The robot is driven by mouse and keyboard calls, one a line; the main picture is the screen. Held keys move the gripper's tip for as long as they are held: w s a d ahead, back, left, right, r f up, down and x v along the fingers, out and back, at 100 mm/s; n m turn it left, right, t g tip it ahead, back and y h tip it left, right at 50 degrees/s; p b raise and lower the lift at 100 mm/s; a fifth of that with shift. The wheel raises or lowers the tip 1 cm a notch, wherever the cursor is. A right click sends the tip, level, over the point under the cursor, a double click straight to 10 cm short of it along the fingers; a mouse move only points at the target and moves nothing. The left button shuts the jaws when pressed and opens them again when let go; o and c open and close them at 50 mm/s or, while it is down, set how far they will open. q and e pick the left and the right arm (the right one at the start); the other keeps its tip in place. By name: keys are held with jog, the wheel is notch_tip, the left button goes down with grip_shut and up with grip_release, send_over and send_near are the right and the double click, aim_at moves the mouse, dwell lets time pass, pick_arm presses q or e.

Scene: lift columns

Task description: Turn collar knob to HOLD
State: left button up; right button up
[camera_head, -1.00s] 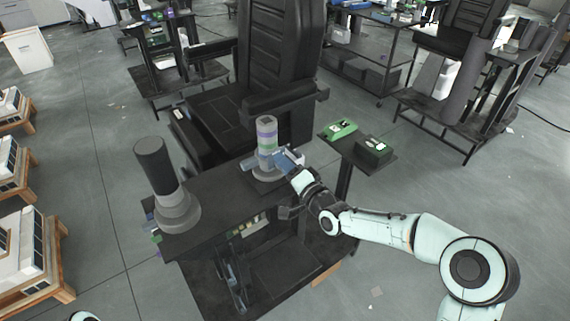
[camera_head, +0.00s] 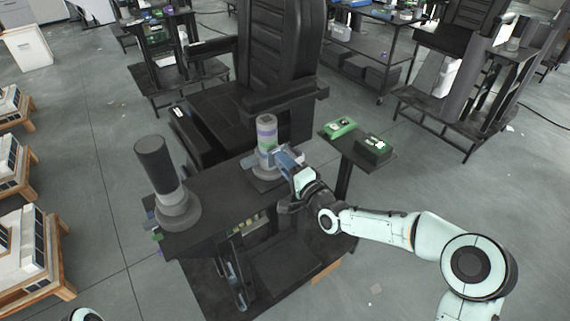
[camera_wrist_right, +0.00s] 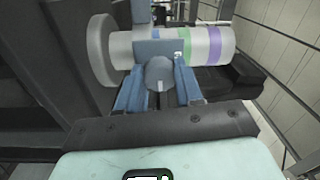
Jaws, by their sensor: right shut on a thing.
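The lift column (camera_head: 267,134) stands upright on the dark bench, a pale grey cylinder with green and purple bands. In the right wrist view the column (camera_wrist_right: 205,47) lies sideways, with a blue-grey collar (camera_wrist_right: 147,47) around it. A round grey collar knob (camera_wrist_right: 160,73) sticks out from the collar toward the camera. My right gripper (camera_head: 280,156) reaches the collar from the right. In the wrist view its blue fingers (camera_wrist_right: 159,84) are on either side of the knob, shut on it. I cannot read any HOLD mark. My left gripper is out of view.
A dark-topped column (camera_head: 158,170) stands at the bench's left end. The bench (camera_head: 222,192) is bare between the two columns. A black chair (camera_head: 233,115) is close behind. A small stand at right bears a green box (camera_head: 341,127) and a black box (camera_head: 373,149).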

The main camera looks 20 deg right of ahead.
jog(key=o, duration=1)
jog(key=shift+r, duration=0.1)
jog(key=shift+o, duration=0.2)
jog(key=shift+s, duration=0.1)
pick_arm(q)
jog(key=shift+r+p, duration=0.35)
jog(key=shift+p, duration=0.05)
pick_arm(e)
jog(key=v, duration=1.3)
jog(key=shift+s, duration=0.1)
